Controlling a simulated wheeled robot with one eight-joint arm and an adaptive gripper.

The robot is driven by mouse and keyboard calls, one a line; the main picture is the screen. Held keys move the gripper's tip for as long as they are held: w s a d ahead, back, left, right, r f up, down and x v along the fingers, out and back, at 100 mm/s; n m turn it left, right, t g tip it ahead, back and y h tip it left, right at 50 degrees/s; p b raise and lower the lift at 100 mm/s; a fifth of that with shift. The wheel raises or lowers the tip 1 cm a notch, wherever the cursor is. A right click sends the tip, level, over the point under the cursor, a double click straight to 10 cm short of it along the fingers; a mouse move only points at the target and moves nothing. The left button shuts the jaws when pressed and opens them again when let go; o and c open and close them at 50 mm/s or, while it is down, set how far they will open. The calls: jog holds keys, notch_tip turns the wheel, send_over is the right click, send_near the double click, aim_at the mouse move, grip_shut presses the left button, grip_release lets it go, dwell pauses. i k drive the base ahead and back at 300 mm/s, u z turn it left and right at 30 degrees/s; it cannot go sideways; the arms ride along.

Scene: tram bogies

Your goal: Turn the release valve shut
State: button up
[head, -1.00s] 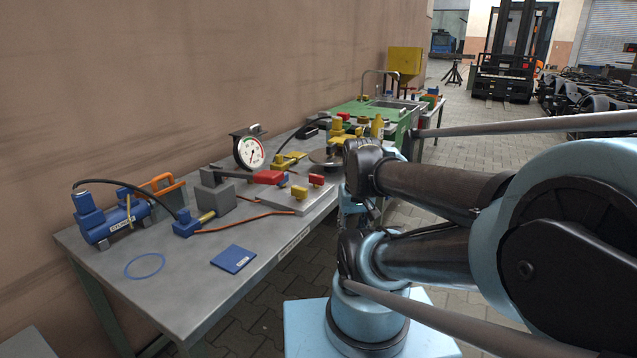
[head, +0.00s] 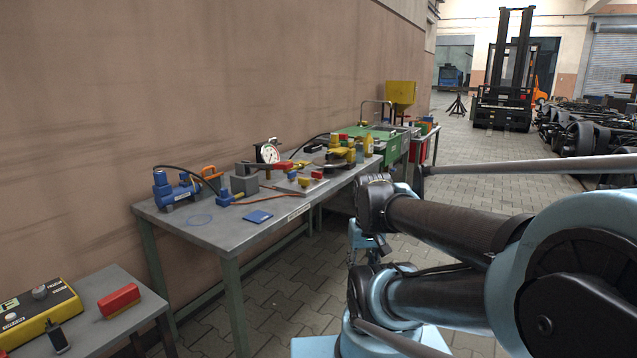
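The release valve cannot be picked out for certain at this size. On the grey workbench (head: 225,233) is a block with a red lever (head: 284,166) and a plate with small red and yellow knobs (head: 304,184). A round pressure gauge (head: 269,153) stands behind them. A blue pump cylinder (head: 174,189) with a black hose lies at the near left end of the bench. My folded arm fills the right side of the head view, apart from the bench in the picture. My gripper is not visible.
A second grey bench (head: 117,325) at lower left holds a yellow control box (head: 38,314) and a red block (head: 118,300). A green sink unit (head: 392,147) stands beyond the workbench. A forklift (head: 505,85) is far back. Paved floor (head: 285,310) is open before the bench.

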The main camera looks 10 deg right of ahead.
aim_at(317, 175)
jog(key=z, duration=0.05)
jog(key=k, duration=0.25)
jog(key=z, duration=0.45)
jog(key=i, duration=1.7)
